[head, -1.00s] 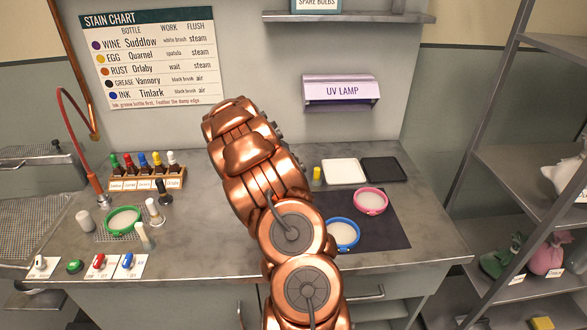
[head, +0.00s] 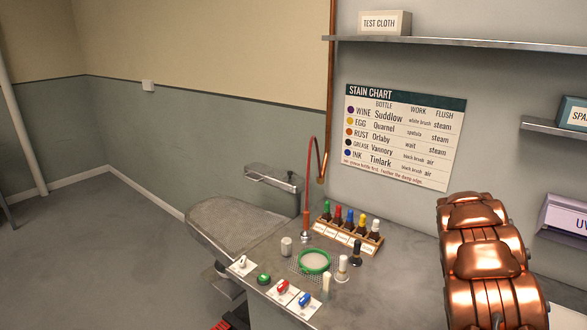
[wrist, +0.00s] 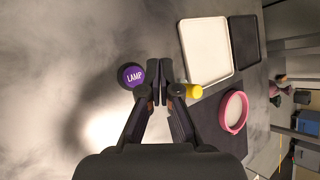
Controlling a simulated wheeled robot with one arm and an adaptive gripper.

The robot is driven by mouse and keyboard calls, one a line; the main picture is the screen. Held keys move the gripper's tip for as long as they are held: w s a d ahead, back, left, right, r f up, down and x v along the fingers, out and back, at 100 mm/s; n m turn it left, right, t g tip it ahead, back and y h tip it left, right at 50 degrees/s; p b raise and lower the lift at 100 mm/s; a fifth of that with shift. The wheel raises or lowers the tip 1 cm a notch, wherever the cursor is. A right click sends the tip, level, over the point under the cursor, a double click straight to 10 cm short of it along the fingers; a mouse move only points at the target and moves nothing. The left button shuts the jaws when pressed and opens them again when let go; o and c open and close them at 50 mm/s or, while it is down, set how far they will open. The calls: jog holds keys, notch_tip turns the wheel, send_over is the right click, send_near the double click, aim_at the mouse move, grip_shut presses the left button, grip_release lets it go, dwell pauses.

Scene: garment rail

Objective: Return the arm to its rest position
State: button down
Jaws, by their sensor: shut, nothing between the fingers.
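My gripper (wrist: 153,73) shows in the wrist view with its two dark fingers together and nothing between them. It is over the grey worktop, with the purple LAMP button (wrist: 131,75) just left of the fingertips and a small yellow cylinder (wrist: 194,91) just right. I cannot tell its exact height above the worktop. In the head view only my copper arm (head: 485,262) shows, bent up at the lower right; the gripper is hidden there.
The wrist view shows a white tray (wrist: 208,48), a black tray (wrist: 244,42) and a pink-rimmed hoop (wrist: 233,112). The head view shows a bottle rack (head: 347,236), a green-rimmed hoop (head: 314,261), switches (head: 294,294) and an ironing board (head: 232,222). Open floor (head: 90,250) lies at left.

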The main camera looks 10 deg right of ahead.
jog(key=s+a+r+m+y, duration=0.1)
jog(key=s+a+r+m, duration=0.3)
jog(key=a, duration=0.6)
jog(key=s+a+r+m+y, duration=0.1)
jog(key=a+r+m, duration=0.4)
jog(key=a, duration=0.4)
jog(key=s+a+r+m+y, duration=0.25)
jog(key=a+m, duration=0.35)
jog(key=a, duration=0.4)
jog(key=s+a+m+y, duration=0.1)
jog(key=s+a+m, duration=0.2)
jog(key=s+a, duration=0.3)
jog(key=s+a+m+y, duration=0.2)
jog(key=s+a, duration=0.4)
jog(key=a, duration=0.6)
jog(key=s+a+m+y, duration=0.1)
jog(key=s+a+m, duration=0.4)
jog(key=s+a, duration=0.2)
jog(key=shift+a+f, duration=0.25)
jog(key=shift+a, duration=1)
